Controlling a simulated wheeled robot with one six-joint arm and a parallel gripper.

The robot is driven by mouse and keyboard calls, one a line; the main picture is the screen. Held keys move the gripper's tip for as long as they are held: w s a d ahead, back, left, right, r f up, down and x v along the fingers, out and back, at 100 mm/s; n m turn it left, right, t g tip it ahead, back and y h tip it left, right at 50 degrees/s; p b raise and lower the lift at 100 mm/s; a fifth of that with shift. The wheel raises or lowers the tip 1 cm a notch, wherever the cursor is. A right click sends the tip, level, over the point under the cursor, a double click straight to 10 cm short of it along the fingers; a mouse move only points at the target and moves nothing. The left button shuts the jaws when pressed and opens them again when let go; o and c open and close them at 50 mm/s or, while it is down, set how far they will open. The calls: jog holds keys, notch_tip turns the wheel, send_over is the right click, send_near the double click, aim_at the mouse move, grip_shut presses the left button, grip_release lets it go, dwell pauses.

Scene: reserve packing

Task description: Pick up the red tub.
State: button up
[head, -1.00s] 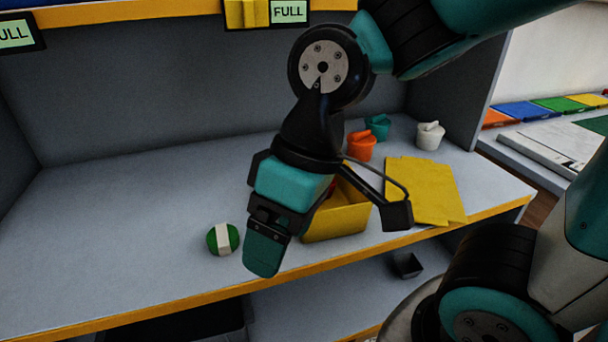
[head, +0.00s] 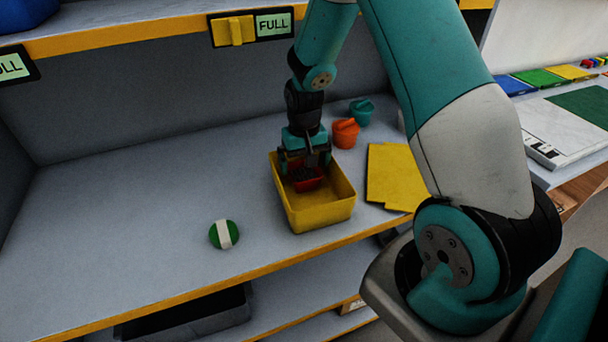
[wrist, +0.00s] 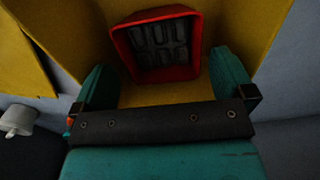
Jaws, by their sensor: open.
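The red tub (head: 308,183) sits inside the yellow bin (head: 322,217) on the shelf. In the wrist view the red tub (wrist: 192,68) is a square, open-topped tub with dark grey lumps inside. My gripper (head: 304,172) is lowered into the bin over the tub, and partly hides it in the head view. In the wrist view my gripper's two teal fingers (wrist: 165,80) are open, one toward each side of the tub. I see a gap at the right finger; the left finger is near the tub's edge, and I cannot tell whether it touches.
The yellow bin's walls stand around my gripper. Orange (head: 345,133) and teal (head: 361,111) small tubs stand behind it to the right. Flat yellow sheets (head: 397,178) lie to its right. A green round object with a white band (head: 223,234) lies front left. The shelf's left is clear.

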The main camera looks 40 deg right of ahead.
aim_at(304, 176)
jog(key=shift+s+a+f+p, duration=0.1)
jog(key=shift+f+p, duration=0.25)
jog(key=shift+f, duration=0.85)
jog(key=shift+a+f+p, duration=0.1)
jog(key=shift+f+p, duration=0.25)
jog(key=shift+f, duration=0.8)
jog(key=c, duration=0.9)
jog(key=shift+r, duration=0.1)
